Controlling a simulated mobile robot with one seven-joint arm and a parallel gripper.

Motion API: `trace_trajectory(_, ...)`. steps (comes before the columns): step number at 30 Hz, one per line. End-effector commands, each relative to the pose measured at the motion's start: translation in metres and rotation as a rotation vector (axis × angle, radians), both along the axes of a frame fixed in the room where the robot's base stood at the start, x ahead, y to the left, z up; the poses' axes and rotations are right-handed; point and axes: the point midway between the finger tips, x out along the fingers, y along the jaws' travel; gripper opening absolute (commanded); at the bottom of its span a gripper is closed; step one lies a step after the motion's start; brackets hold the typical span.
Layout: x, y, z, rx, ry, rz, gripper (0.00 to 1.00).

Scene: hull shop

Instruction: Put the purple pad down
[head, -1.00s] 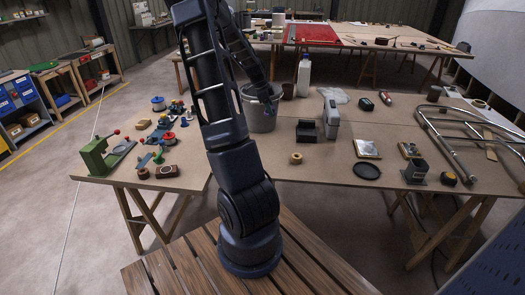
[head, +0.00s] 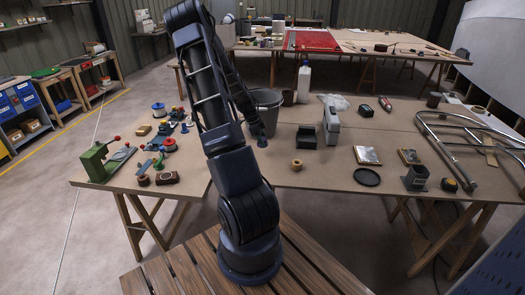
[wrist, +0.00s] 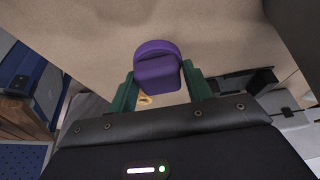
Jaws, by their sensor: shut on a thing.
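The purple pad (wrist: 157,66) is between the two green fingers of my gripper (wrist: 160,88) in the wrist view, and the gripper is shut on it. The pad has a rounded end and a squarer block part. In the head view my gripper (head: 262,141) is low over the table (head: 310,180), in front of the grey bucket. I cannot make out the pad in the head view. Whether the pad touches the table cannot be told.
The grey bucket (head: 266,106) stands behind my gripper. A wooden ring (head: 297,164), a black holder (head: 306,137) and a grey case (head: 332,126) stand to the right. Small tools and a green press (head: 97,162) are at the left. Bare tabletop lies around the ring.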

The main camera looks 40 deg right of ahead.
Motion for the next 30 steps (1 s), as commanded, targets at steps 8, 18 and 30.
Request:
trace_trajectory(8, 0.000, 0.000, -0.022, 0.000, 0.000, 0.000, 0.27)
trace_trajectory(18, 0.000, 0.000, -0.060, 0.001, 0.001, 0.000, 0.27)
trace_trajectory(30, 0.000, 0.000, -0.065, 0.000, 0.000, 0.000, 0.27)
